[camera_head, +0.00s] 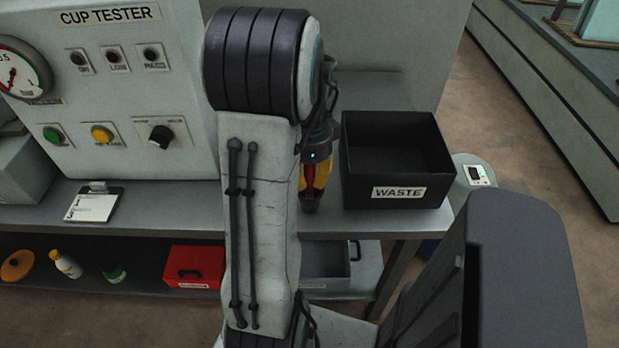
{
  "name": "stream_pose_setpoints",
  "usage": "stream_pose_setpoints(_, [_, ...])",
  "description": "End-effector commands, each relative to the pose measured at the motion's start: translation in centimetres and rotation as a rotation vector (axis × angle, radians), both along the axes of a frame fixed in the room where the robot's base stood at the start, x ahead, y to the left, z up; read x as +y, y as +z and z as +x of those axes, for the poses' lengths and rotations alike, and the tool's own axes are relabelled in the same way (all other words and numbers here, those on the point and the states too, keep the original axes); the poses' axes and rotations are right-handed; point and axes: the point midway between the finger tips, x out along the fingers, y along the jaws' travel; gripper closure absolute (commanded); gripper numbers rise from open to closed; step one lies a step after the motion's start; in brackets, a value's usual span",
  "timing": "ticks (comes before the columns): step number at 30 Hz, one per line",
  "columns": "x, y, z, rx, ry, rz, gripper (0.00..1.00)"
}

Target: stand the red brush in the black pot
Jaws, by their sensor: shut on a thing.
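My gripper (311,190) hangs pointing down just left of the black waste box, partly hidden behind my own arm. Its yellow fingers are shut on a narrow red thing (309,177), which looks like the red brush. Only a small part of it shows, so its shape and tilt are not clear. I cannot make out a black pot; it may be hidden behind my arm.
A black open box labelled WASTE (398,193) stands at the bench's right end, close beside my gripper. The cup tester panel (110,90) stands at left. A clipboard (92,206) lies on the bench. A red toolbox (194,267) and bottle (65,263) are on the lower shelf.

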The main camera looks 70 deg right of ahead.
Motion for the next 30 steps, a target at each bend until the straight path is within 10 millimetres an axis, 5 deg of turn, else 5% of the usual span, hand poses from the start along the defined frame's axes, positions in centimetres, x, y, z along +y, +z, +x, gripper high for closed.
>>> stream_pose_setpoints(13, [-0.03, -0.51, 0.01, 0.000, 0.000, -0.001, 1.00])
stream_pose_setpoints(14, [-0.03, -0.42, 0.01, 0.000, 0.000, -0.001, 0.77])
stream_pose_setpoints(20, [-0.02, -0.37, 0.00, 0.000, 0.000, -0.001, 0.59])
stream_pose_setpoints(30, [-0.03, -0.01, 0.00, 0.000, 0.000, -0.001, 0.58])
